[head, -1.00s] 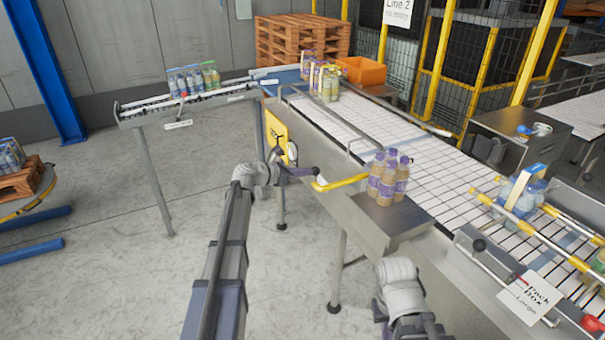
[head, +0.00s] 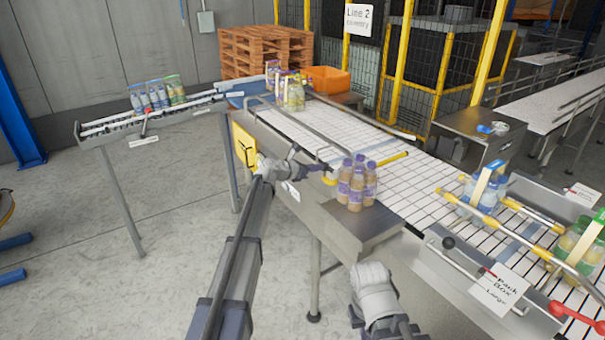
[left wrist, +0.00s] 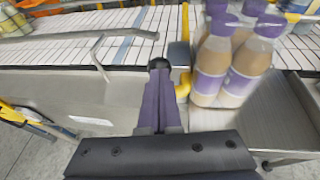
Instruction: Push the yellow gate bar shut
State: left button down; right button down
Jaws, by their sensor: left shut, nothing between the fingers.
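The yellow gate bar (head: 393,159) reaches across the conveyor belt behind a group of brown bottles with purple caps (head: 357,185). Its near, bent end shows beside my left fingertips. My left gripper (head: 328,169) is shut and empty at the conveyor's near edge, left of the bottles. In the left wrist view, the shut fingers (left wrist: 159,66) are just left of the yellow bar (left wrist: 182,60), touching or nearly so. The bottles (left wrist: 228,60) stand close on the bar's right side. Of my right arm only a link shows; its gripper is out of view.
The bottles stand by a bare metal plate (head: 365,232) at the belt's near edge. A grey guide rail (head: 290,127) runs along the belt on the left. More bottles (head: 480,190) stand between yellow rails on the right. An orange crate (head: 328,79) is at the back.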

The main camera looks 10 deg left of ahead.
pick_arm(q)
jog(key=shift+w+d+r, duration=0.1)
jog(key=shift+w+d, duration=0.5)
